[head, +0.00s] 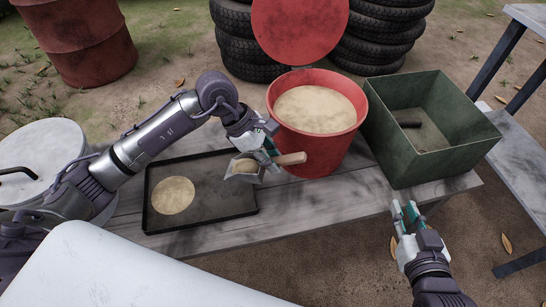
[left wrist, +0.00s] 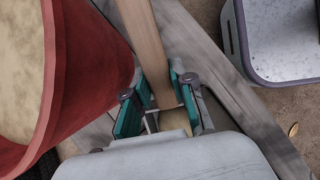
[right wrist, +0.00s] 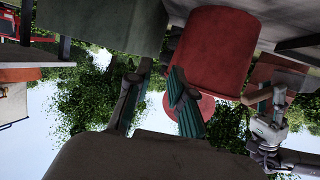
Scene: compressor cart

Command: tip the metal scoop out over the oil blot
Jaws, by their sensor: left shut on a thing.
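My left gripper (head: 270,151) is shut on the wooden handle (head: 291,158) of the metal scoop (head: 243,167). The handle also runs between the fingers in the left wrist view (left wrist: 146,45). The scoop's grey pan points left, near the right edge of the dark tray (head: 222,202), and tan material shows in it. A round tan patch (head: 172,195) lies on the tray's left half; I cannot tell whether this is the oil blot or a cover on it. My right gripper (head: 408,214) is open and empty, in front of the bench's right end.
A red bucket (head: 318,140) full of tan grains stands right behind the scoop. A green bin (head: 431,160) with a dark object inside stands to its right. A white round lid (head: 43,158) is left of the tray. Tyres (head: 378,45) stand behind.

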